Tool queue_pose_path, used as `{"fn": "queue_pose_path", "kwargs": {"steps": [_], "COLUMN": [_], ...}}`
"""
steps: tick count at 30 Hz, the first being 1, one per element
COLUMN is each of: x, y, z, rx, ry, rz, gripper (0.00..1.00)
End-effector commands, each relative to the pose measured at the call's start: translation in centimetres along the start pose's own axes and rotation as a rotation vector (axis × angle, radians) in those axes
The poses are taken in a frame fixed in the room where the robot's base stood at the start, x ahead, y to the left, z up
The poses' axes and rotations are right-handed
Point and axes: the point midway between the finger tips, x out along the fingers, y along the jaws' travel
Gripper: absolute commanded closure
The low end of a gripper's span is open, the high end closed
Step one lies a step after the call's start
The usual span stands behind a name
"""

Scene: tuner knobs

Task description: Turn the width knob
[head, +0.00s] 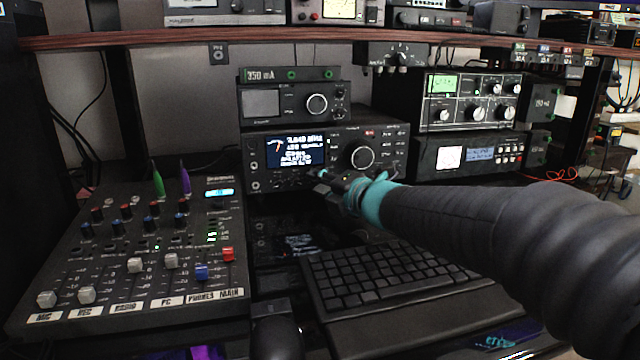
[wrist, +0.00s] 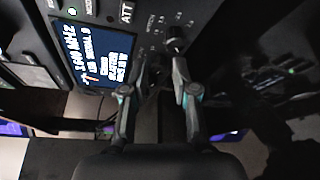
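The radio transceiver (head: 285,172) with a lit blue screen (head: 293,150) stands under the shelf, with small knobs along its lower front. My gripper (head: 322,185) reaches in from the right, its tip close to the panel below the screen. In the wrist view my gripper's two fingers (wrist: 162,62) are apart and point at the panel. One small dark knob (wrist: 176,43) shows just beyond the right fingertip. Another dark knob (wrist: 155,72) seems to lie between the fingers; I cannot tell whether they touch it. The labels are too small to tell which one is the width knob.
A large tuning dial (head: 362,157) sits right of the screen, above my gripper. A keyboard (head: 390,278) lies below my arm. A mixer (head: 140,260) with sliders fills the left. More radios (head: 470,103) stand at the right. The wooden shelf (head: 200,41) runs overhead.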

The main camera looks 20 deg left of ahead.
Motion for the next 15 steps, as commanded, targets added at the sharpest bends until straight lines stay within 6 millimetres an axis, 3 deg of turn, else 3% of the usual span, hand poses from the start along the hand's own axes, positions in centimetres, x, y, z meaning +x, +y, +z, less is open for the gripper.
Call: {"fn": "queue_pose_path", "kwargs": {"steps": [5, 15], "x": [-1.7, -8.3], "y": [0.1, 0.1], "z": [0.1, 0.1], "rx": [0.0, -0.001], "ry": [-0.003, -0.003], "rz": [0.001, 0.002], "gripper": [0.72, 0.72]}}
